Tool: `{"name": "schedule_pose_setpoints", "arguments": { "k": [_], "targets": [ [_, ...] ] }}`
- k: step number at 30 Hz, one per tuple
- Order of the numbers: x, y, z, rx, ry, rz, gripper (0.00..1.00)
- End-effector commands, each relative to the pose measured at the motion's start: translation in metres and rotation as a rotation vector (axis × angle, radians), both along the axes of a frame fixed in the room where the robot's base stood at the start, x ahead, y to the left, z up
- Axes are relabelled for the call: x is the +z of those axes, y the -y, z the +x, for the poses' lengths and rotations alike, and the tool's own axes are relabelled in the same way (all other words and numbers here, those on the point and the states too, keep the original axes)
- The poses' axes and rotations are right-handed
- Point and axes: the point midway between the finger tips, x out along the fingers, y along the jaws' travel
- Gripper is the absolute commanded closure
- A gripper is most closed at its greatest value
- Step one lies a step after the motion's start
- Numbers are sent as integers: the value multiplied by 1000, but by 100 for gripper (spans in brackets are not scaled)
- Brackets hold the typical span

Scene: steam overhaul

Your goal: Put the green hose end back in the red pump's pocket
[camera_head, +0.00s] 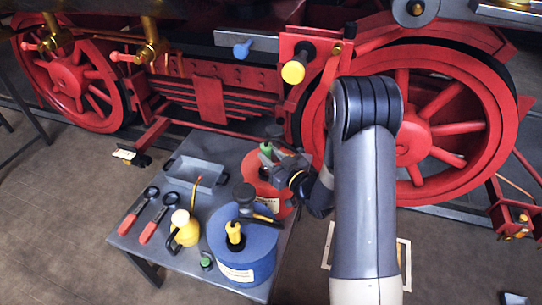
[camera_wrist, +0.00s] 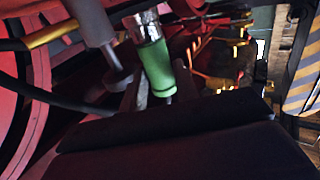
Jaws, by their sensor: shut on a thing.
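The green hose end (camera_head: 265,148) shows at the top of the red pump (camera_head: 262,186) in the head view. In the wrist view the green hose end (camera_wrist: 154,66) is a green sleeve with a shiny metal tip, held slightly tilted between the two fingers. My gripper (camera_head: 272,157) is shut on it, just over the back of the red pump; it also shows in the wrist view (camera_wrist: 158,88). The pump's pocket is hidden behind my gripper and arm, so I cannot tell whether the hose end touches it.
A blue pump (camera_head: 228,255) with a yellow hose end (camera_head: 233,231) stands in front on the grey table (camera_head: 165,215). A yellow oil can (camera_head: 184,232), two black-and-red tools (camera_head: 152,218) and a grey tray (camera_head: 196,173) lie left. The locomotive's red wheel (camera_head: 455,125) stands behind my arm.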

Motion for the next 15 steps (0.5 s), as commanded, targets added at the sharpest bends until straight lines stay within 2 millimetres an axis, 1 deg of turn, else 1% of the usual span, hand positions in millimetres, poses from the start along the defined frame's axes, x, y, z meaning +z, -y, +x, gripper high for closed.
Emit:
{"name": "schedule_pose_setpoints", "arguments": {
  "k": [15],
  "targets": [
    [-14, 0, 0, 0, 0, 0, 100]
  ]
}}
